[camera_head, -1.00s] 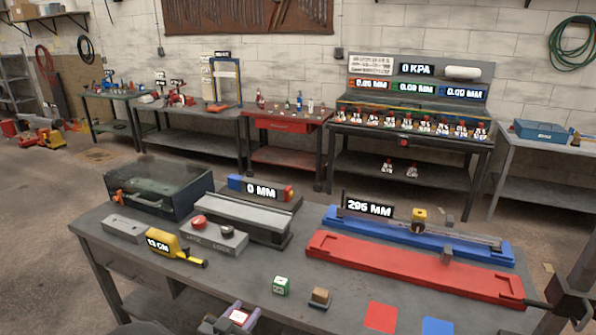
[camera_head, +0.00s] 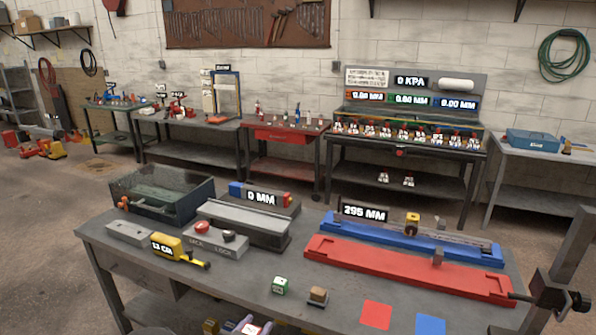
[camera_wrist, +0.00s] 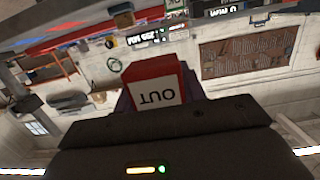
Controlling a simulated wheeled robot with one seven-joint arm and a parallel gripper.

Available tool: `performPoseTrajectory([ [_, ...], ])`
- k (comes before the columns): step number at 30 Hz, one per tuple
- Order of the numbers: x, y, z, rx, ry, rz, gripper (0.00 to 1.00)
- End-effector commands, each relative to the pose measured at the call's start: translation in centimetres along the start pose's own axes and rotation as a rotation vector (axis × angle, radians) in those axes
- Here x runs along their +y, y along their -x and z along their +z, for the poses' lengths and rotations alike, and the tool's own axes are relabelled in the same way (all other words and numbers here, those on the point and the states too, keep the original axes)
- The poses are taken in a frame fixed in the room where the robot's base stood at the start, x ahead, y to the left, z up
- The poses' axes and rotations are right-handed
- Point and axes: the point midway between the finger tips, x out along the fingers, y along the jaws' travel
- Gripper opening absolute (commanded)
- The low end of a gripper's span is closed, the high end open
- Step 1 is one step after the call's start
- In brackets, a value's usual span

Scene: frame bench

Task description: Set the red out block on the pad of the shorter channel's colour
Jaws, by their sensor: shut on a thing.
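A red pad (camera_head: 376,315) and a blue pad (camera_head: 430,325) lie flat and bare at the bench's front right, to the right of my gripper. A long red channel (camera_head: 400,270) lies behind the pads, with a blue channel (camera_head: 470,247) behind it.
A "295 MM" display (camera_head: 364,211) stands by the blue channel. A yellow gauge (camera_head: 178,248), button box (camera_head: 220,242) and dark tray (camera_head: 160,195) occupy the left.

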Motion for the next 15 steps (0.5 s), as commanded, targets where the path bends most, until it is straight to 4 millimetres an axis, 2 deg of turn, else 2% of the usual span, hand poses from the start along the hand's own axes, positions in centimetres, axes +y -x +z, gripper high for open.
performPoseTrajectory([
  [11, 4.4, -4.7, 1.9, 0.000, 0.013, -0.035, 0.17],
  [15, 7.1, -7.0, 3.2, -0.002, 0.023, -0.073, 0.17],
])
